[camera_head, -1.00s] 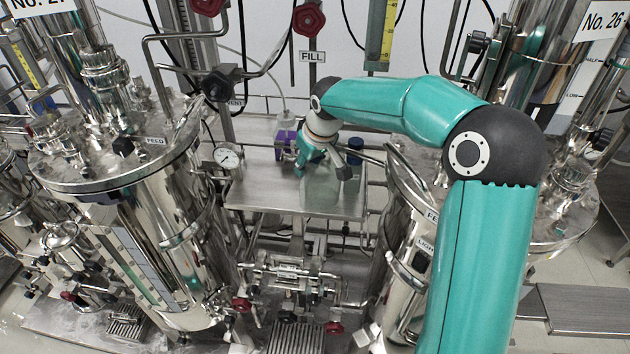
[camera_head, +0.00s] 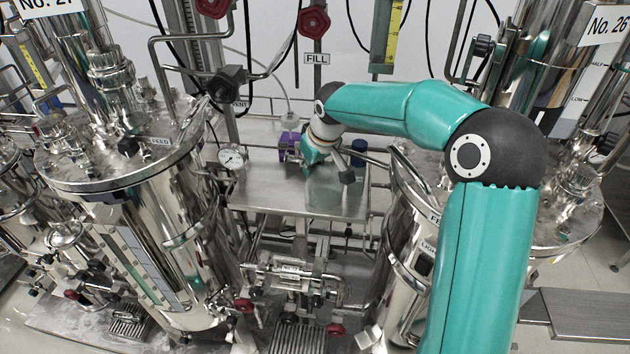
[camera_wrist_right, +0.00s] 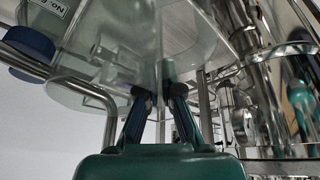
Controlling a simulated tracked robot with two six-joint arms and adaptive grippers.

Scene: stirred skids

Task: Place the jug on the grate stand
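The clear jug (camera_wrist_right: 150,45) fills the upper middle of the right wrist view. In the head view it is a faint see-through shape (camera_head: 333,198) over the steel shelf, low beside my right gripper. My right gripper (camera_head: 342,172) is above the shelf. In the wrist view its two dark fingers (camera_wrist_right: 159,92) are close together on a narrow clear part of the jug, seemingly its handle. Slatted grates stand low at the bottom middle (camera_head: 297,336) and bottom left (camera_head: 128,320); I cannot tell which is the grate stand. My left gripper is out of view.
The steel shelf (camera_head: 265,190) has free room at its left. A purple-marked bottle (camera_head: 288,140) and a blue-capped bottle (camera_head: 357,150) stand at its back. Steel tanks flank it left (camera_head: 165,240) and right (camera_head: 405,270). Valves and pipes (camera_head: 290,272) lie below.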

